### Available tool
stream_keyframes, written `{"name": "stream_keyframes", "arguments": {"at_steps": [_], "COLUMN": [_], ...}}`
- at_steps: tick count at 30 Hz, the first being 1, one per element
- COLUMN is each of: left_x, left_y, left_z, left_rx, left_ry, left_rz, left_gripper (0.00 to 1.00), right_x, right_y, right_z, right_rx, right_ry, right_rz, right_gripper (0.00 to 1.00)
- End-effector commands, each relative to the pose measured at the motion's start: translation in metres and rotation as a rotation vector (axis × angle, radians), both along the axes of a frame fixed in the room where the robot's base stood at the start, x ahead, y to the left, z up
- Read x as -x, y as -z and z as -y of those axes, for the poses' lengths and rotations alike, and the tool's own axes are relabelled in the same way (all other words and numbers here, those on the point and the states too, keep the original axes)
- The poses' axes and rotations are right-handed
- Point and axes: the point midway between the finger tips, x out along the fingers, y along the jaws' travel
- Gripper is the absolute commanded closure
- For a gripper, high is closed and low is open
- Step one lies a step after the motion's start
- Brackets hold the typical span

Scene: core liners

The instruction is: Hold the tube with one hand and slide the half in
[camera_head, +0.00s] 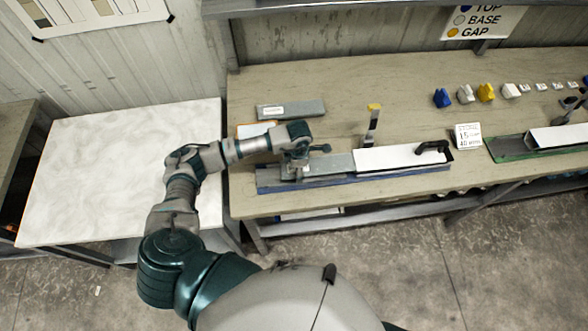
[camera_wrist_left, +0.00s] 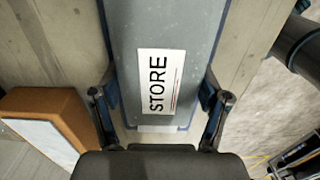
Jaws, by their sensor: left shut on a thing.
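My left gripper (camera_head: 297,172) is over the left part of a long blue-edged tray (camera_head: 268,186) on the bench. In the left wrist view the gripper (camera_wrist_left: 160,115) has one finger on each side of a grey half (camera_wrist_left: 140,28) with a white STORE label and is shut on it. The half lies lengthwise along the tray. A white tube (camera_head: 395,159) lies in the right part of the tray, with a black handle at its right end. The grey half reaches close to the tube's left end; I cannot tell if they touch. My right gripper is not in view.
A grey labelled block (camera_head: 291,110) lies behind my gripper. An upright yellow-topped lever (camera_head: 373,122) stands behind the tray. A small sign (camera_head: 467,137) and a green tray (camera_head: 506,148) are to the right. Several coloured pieces line the back. A marble-topped table (camera_head: 110,165) is at left.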

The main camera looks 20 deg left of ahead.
Motion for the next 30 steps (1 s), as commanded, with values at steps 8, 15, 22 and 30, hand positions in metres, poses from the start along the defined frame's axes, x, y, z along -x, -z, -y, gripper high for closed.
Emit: {"name": "stream_keyframes", "arguments": {"at_steps": [8,15,22,30], "left_x": [-0.0016,-0.0015,-0.0012,-0.0006], "left_y": [-0.001,-0.0009,-0.0003,-0.0002], "left_z": [0.0023,0.002,0.0016,0.0012], "left_rx": [0.001,0.001,0.001,-0.001], "left_ry": [0.0,0.0,0.0,0.0], "left_rz": [0.002,0.002,0.001,-0.002], "left_gripper": [0.68,0.0,0.0,0.0], "right_x": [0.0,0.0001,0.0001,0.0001], "right_y": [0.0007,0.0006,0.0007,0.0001], "right_z": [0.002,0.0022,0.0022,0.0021], "right_rx": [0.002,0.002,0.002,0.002], "right_ry": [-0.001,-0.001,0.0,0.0], "right_rz": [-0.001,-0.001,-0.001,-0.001], "right_gripper": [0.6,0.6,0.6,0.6]}}
